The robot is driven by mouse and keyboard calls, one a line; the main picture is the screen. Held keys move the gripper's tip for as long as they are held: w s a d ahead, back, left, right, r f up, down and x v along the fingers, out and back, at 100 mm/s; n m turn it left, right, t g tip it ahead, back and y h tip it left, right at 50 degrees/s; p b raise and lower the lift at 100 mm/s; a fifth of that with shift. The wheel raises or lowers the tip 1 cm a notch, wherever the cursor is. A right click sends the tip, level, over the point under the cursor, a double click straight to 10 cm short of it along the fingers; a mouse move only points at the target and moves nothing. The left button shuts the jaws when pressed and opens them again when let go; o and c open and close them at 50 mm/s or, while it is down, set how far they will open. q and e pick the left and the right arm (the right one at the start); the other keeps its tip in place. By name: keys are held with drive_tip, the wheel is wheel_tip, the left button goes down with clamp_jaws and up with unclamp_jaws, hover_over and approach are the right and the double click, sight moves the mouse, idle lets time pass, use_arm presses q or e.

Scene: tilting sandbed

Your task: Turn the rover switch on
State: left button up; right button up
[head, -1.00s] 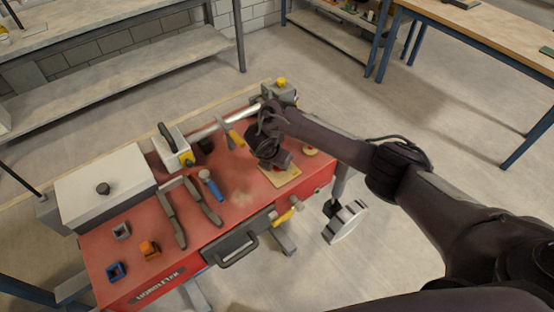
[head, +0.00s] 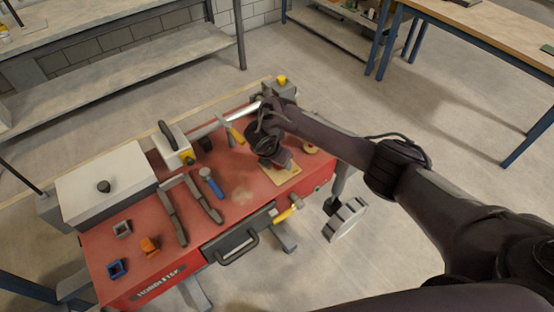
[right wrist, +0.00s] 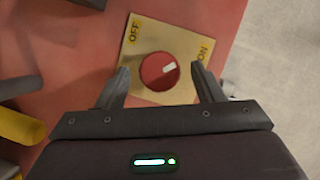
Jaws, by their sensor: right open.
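The rover switch is a round red knob (right wrist: 160,71) with a white mark, on a tan square plate (right wrist: 178,42) labelled OFF and ON. In the right wrist view the white mark points right and slightly up, towards the ON label (right wrist: 203,50). My right gripper (right wrist: 161,77) is open, with one finger on each side of the knob and a visible gap to it. In the head view the right gripper (head: 274,160) hangs over the plate (head: 286,175) and hides the knob. My left gripper is not in view.
The plate lies on a red bench top (head: 120,192).

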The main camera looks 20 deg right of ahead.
drive_tip(key=p+v, duration=0.2)
drive_tip(key=v, duration=0.5)
drive_tip(key=shift+r+p, duration=0.3)
drive_tip(key=shift+r, duration=0.05)
drive_tip(key=shift+s+a, duration=0.1)
drive_tip(key=shift+a, duration=0.15)
